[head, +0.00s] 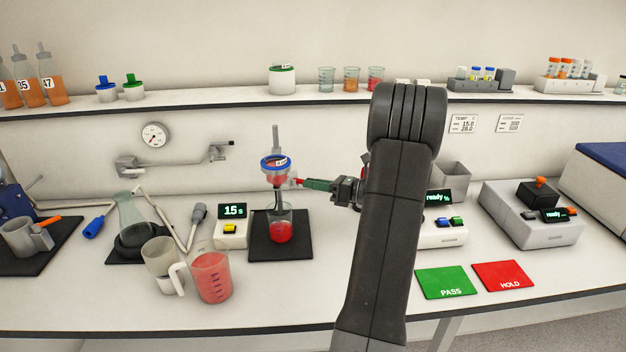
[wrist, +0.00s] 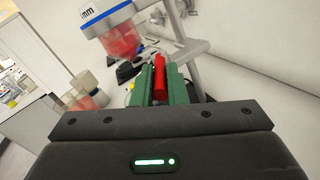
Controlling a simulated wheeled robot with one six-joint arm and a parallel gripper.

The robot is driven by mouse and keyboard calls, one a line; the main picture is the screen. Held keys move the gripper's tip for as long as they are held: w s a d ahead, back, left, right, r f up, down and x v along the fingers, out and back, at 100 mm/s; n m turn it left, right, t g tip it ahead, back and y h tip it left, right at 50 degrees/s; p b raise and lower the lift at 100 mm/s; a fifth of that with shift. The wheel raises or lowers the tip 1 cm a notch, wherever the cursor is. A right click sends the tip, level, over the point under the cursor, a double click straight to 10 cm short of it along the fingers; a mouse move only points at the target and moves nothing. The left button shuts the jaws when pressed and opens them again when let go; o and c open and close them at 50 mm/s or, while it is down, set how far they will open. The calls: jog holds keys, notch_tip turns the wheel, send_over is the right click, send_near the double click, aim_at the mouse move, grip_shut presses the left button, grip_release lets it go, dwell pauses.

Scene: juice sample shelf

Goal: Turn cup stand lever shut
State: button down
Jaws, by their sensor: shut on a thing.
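The cup stand (head: 275,134) stands on a black mat and carries a clear cup (head: 276,172) with a blue rim and red contents; the cup also shows in the wrist view (wrist: 118,38). The red lever (wrist: 159,75) sits at the cup's right side, below its rim. My gripper (head: 304,183) reaches in from the right, and its green fingers (wrist: 160,84) are shut on the lever. A glass beaker (head: 281,224) with red liquid stands under the cup. Whether liquid is running from the cup is too small to tell.
A timer (head: 232,220) reading 15 s and a jug of red juice (head: 211,275) stand to the left. Green PASS (head: 446,283) and red HOLD (head: 500,276) pads lie front right. My arm hides part of the bench. The bench in front of the mat is clear.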

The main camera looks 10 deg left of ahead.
jog(key=shift+w+n+g+p, duration=0.4)
jog(key=shift+n+g+p, duration=0.15)
jog(key=shift+g, duration=0.55)
jog(key=c, duration=1.5)
grip_release()
jog(key=shift+o, duration=0.2)
jog(key=shift+d, duration=0.15)
jog(key=d+b, duration=0.2)
jog(key=d, duration=1.1)
jog(key=shift+w+d, duration=0.25)
jog(key=shift+d, duration=0.05)
jog(key=shift+a, duration=0.1)
